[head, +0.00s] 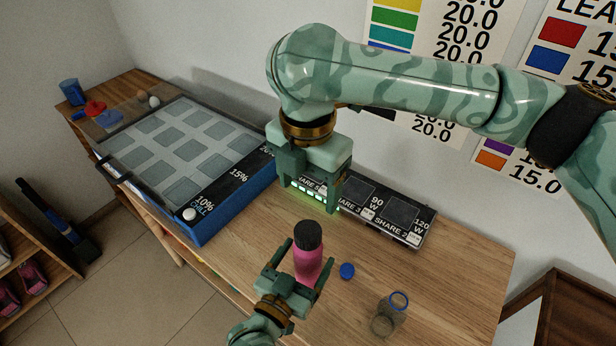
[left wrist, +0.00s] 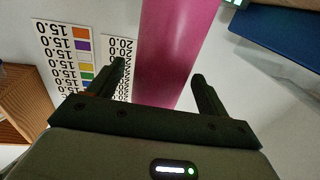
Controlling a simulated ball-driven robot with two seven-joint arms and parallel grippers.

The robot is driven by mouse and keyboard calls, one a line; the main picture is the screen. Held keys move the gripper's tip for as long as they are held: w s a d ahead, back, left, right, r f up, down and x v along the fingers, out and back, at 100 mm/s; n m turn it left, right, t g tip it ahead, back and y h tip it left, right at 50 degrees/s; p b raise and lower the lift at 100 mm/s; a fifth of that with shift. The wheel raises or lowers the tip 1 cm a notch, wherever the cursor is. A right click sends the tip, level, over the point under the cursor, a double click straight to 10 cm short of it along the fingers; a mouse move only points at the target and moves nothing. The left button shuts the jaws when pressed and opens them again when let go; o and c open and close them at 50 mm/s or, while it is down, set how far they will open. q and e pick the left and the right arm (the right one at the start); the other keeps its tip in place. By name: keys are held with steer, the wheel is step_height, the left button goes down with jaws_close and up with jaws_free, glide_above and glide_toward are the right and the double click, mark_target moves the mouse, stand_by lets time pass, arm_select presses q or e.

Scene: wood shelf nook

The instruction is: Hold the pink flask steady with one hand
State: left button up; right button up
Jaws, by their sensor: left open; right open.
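The pink flask (head: 309,265) with a black cap stands upright near the front edge of the wooden table. My left gripper (head: 300,262) is open at the flask, with one finger on each side of it in the head view. In the left wrist view the flask (left wrist: 182,35) shows between the open fingers (left wrist: 158,74), with a gap visible beside the finger at left. I cannot tell how deep it sits between them. My right gripper (head: 310,197) is open and empty, pointing down behind the flask, over the dark panel (head: 388,205).
A blue chill box (head: 232,200) with a clear lid stands at left. My right arm spans above the table's back. Bare table lies at right.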

arm_select(q)
steer(key=p+v, duration=0.1)
steer(key=v, duration=1.3)
steer(key=shift+s+a, duration=0.15)
steer(key=shift+s, duration=0.15)
